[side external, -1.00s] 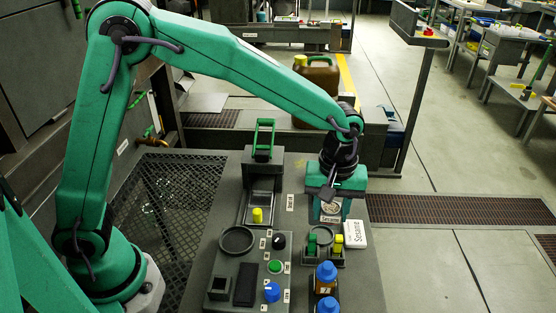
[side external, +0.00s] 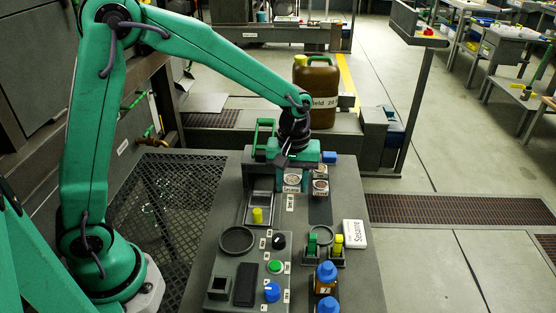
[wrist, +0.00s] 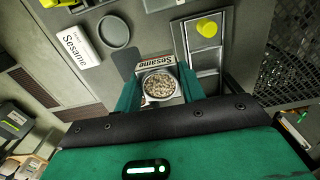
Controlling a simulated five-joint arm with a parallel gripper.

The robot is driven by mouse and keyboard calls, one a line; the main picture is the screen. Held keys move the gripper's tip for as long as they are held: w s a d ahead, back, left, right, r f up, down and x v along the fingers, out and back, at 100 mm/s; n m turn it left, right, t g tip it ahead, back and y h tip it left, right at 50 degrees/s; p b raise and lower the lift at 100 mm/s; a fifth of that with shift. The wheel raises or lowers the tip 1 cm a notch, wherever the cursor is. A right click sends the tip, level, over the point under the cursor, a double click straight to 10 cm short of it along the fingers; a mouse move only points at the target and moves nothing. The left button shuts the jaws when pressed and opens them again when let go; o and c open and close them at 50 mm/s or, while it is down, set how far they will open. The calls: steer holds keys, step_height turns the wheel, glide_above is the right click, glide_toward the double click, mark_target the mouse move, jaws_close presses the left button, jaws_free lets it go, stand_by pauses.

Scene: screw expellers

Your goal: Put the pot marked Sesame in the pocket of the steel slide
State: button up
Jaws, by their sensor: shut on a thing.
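My gripper (side external: 293,178) is shut on a small square pot of seeds, the Sesame pot (side external: 291,186). In the wrist view the gripper (wrist: 159,76) has a teal finger on either side of the pot (wrist: 161,86), and its front label reads Sesame. The pot looks upright and held above the bench. The steel slide (side external: 249,213) lies just to its left, with a yellow knob at its near end. In the wrist view the slide (wrist: 207,64) is right beside the right finger.
Another pot (side external: 321,187) stands on a dark strip just right of the held pot. A white Sesame card (side external: 355,233) lies near the bench's right edge. Green and yellow blocks (side external: 325,244) and bottles (side external: 326,278) stand nearer. A control panel with knobs (side external: 272,292) is at front left.

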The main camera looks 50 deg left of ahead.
steer(key=s+a+f, duration=0.1)
steer(key=s+a, duration=0.1)
steer(key=a, duration=0.7)
steer(key=shift+a, duration=0.3)
steer(key=shift+f, duration=0.15)
steer(key=shift+f, duration=2.25)
steer(key=shift+f, duration=1)
stand_by(1.3)
steer(key=o, duration=1.5)
steer(key=shift+o, duration=0.2)
steer(key=shift+r, duration=0.15)
step_height(320, 180, up, 9)
stand_by(0.8)
